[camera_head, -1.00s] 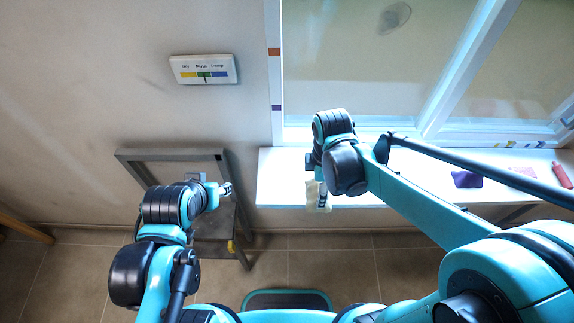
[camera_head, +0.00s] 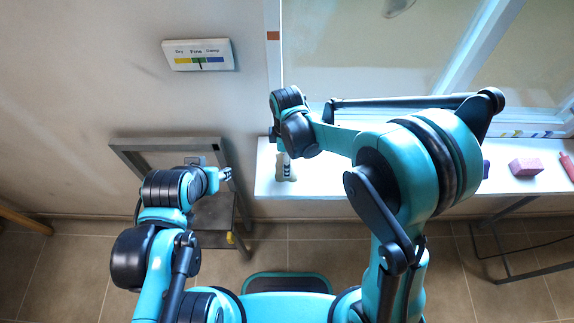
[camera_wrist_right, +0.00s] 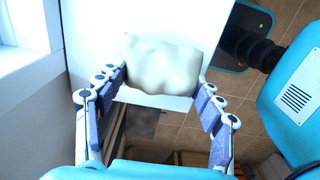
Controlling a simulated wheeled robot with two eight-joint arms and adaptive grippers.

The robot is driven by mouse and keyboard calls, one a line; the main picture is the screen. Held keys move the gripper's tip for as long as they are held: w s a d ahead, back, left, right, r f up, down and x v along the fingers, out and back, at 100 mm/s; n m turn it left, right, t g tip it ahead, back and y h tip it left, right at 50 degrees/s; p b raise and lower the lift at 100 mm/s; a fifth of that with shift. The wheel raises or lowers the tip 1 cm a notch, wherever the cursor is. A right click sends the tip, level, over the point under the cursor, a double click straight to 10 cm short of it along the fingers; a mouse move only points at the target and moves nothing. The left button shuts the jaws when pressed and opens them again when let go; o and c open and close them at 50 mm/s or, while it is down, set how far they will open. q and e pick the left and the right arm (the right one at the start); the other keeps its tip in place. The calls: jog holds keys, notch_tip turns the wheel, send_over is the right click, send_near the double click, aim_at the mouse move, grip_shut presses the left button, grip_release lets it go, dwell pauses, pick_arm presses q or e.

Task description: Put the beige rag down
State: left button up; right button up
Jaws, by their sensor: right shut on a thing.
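The beige rag (camera_wrist_right: 163,64) is a pale, crumpled lump between the fingers of my right gripper (camera_wrist_right: 158,84) in the right wrist view. The gripper is shut on it, over the white sill. In the head view my right gripper (camera_head: 285,170) is at the left end of the sill, and only a little of the rag shows beside the fingers. Whether the rag touches the sill I cannot tell. My left gripper (camera_head: 226,174) is at the left, in front of a grey frame, with no object visible in it; its opening is too small to judge.
The white window sill (camera_head: 335,182) has bare room right of my right gripper. A pink block (camera_head: 525,167), a red item (camera_head: 568,165) and a partly hidden purple item (camera_head: 486,170) are at its right. A grey step frame (camera_head: 125,155) stands left. A Dry/Fine/Damp gauge (camera_head: 198,55) hangs on the wall.

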notch_tip(320, 180, down, 4)
jog(key=shift+w+r+b, duration=0.1)
jog(key=shift+r+b, duration=0.1)
jog(key=shift+b, duration=0.1)
jog(key=shift+f, duration=0.15)
jog(key=o, duration=1.1)
